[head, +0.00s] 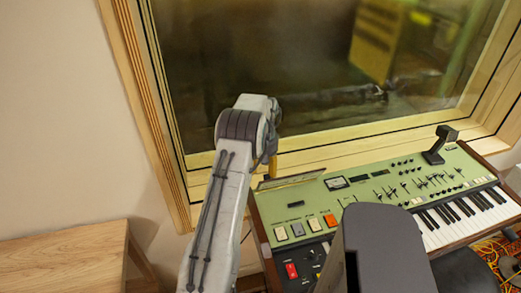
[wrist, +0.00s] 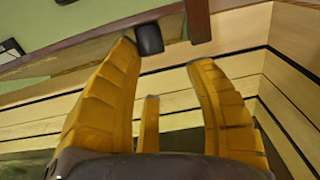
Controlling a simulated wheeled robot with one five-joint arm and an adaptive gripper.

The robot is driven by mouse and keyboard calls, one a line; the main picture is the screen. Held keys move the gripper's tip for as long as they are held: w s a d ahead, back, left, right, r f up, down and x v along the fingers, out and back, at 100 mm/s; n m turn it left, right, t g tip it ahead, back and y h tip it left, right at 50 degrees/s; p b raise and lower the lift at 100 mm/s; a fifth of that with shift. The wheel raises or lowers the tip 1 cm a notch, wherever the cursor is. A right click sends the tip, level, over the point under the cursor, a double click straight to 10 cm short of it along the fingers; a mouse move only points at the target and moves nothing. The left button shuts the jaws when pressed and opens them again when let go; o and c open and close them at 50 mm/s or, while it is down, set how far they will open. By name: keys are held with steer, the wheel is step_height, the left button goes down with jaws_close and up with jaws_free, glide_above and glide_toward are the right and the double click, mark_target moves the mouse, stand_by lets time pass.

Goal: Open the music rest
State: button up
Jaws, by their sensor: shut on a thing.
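The green keyboard (head: 355,192) stands below the window. A thin pale strip at its back edge looks like the music rest (head: 292,180). My gripper (head: 271,166) is at the left end of this strip, mostly hidden behind my arm. In the wrist view my yellow fingers (wrist: 165,55) frame a short black cylinder (wrist: 150,39) by a brown edge. A narrow brownish post (wrist: 197,20) stands beside it. The fingers look apart around what they hold, and the contact itself is not clear.
The wooden window frame (head: 185,190) is close behind the keyboard. A dark bracket (head: 440,145) stands on its right back part. A wooden bench (head: 65,258) is at the lower left. Coloured cables (head: 497,250) lie at the lower right.

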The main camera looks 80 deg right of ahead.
steer(key=w+d+r+p, duration=0.2)
steer(key=d+r+p, duration=0.2)
steer(key=p, duration=0.5)
steer(key=shift+w+d, duration=0.2)
steer(key=shift+d, duration=0.35)
stand_by(0.6)
steer(key=shift+r, duration=0.15)
step_height(320, 180, up, 7)
steer(key=shift+r, duration=0.15)
stand_by(0.7)
stand_by(0.7)
